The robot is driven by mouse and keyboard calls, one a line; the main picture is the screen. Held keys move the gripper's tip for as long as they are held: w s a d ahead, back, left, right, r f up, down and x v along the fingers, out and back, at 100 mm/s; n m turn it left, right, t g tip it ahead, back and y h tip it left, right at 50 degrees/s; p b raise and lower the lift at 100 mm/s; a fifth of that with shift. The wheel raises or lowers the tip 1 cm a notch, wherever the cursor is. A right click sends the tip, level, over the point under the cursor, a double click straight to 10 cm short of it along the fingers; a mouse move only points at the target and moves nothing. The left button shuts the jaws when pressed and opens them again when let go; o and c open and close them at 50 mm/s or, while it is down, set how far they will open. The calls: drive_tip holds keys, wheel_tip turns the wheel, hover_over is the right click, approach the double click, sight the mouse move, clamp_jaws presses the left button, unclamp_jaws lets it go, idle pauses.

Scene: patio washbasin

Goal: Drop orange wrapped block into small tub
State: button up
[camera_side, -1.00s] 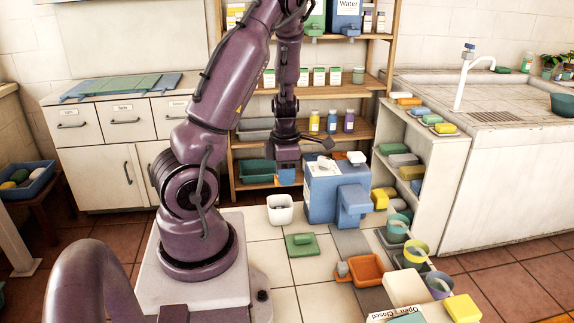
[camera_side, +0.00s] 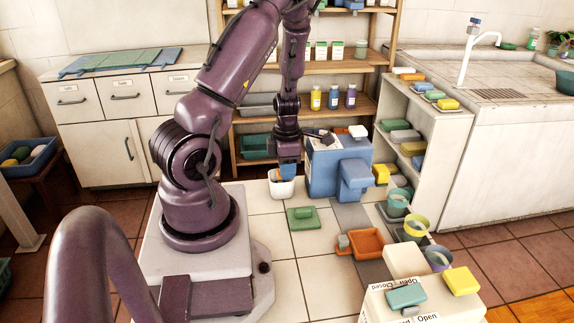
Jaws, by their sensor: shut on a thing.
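My gripper (camera_side: 288,161) points down just above the small white tub (camera_side: 282,190), at the tub's rear edge in this view. It is shut on a small block (camera_side: 288,171) that shows a blue face and a thin orange-brown edge. Its lower end overlaps the tub's opening in the picture; I cannot tell whether it is inside the rim or just above it. The fingers are mostly hidden against the block. The tub stands upright on the pale tiled floor, and its inside is largely hidden.
A blue dispenser box (camera_side: 338,165) stands close to the right of the tub. A green block (camera_side: 302,217) lies on the floor in front, and an orange tray (camera_side: 367,243) is farther right. Wooden shelves (camera_side: 330,103) rise behind. Floor left of the green block is clear.

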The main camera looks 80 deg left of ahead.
drive_tip(key=o, duration=1)
drive_tip(key=shift+r, duration=0.1)
wheel_tip(320, 180, up, 13)
drive_tip(key=shift+f, duration=0.1)
idle(0.4)
